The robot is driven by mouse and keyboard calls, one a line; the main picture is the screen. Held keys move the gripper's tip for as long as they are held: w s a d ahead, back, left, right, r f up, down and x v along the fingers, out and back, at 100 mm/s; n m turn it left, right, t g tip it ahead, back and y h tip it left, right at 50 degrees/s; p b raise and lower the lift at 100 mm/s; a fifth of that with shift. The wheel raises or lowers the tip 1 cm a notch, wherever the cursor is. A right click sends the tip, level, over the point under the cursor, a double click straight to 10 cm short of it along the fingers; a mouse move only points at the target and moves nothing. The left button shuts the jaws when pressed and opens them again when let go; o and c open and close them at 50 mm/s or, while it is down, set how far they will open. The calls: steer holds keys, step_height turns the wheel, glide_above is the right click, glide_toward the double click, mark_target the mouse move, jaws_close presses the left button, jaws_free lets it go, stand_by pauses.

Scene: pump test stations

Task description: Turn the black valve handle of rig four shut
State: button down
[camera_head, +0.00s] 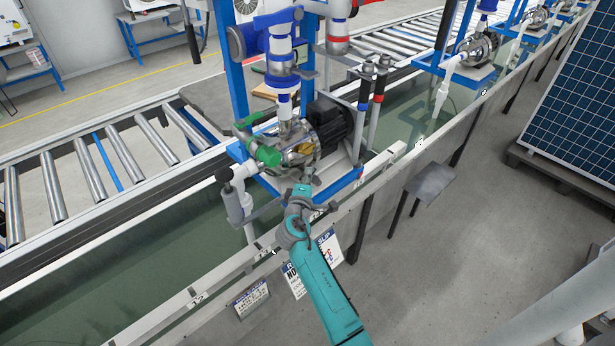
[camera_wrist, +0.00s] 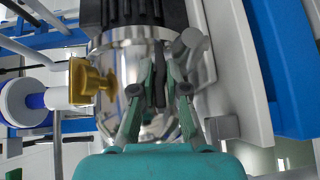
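My gripper (camera_head: 301,192) is at the front of the nearest pump rig, beside the silver pump body (camera_head: 298,150). In the wrist view my gripper (camera_wrist: 160,85) has its two green fingers apart before the shiny pump body (camera_wrist: 125,62). A brass fitting (camera_wrist: 88,82) is left of the fingers. In the head view a green valve handle (camera_head: 267,154) is left of the pump. No rig number is readable to me.
A black motor (camera_head: 331,121) adjoins the pump. A grey pipe with a dark knob (camera_head: 223,174) stands at left, and two black-topped rods (camera_head: 379,85) at right. The water trough (camera_head: 130,245) runs below.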

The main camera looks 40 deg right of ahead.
steer(key=shift+w+a+m+g+h, duration=0.15)
steer(key=shift+w+m+g+h, duration=0.1)
steer(key=shift+m+g+h, duration=0.55)
steer(key=shift+w+m+g+h, duration=0.15)
steer(key=shift+m+g+h, duration=0.35)
steer(key=shift+m+g, duration=0.55)
steer(key=c, duration=1.2)
jaws_free()
steer(key=v, duration=1.2)
steer(key=shift+w+a, duration=0.1)
steer(key=shift+w, duration=0.05)
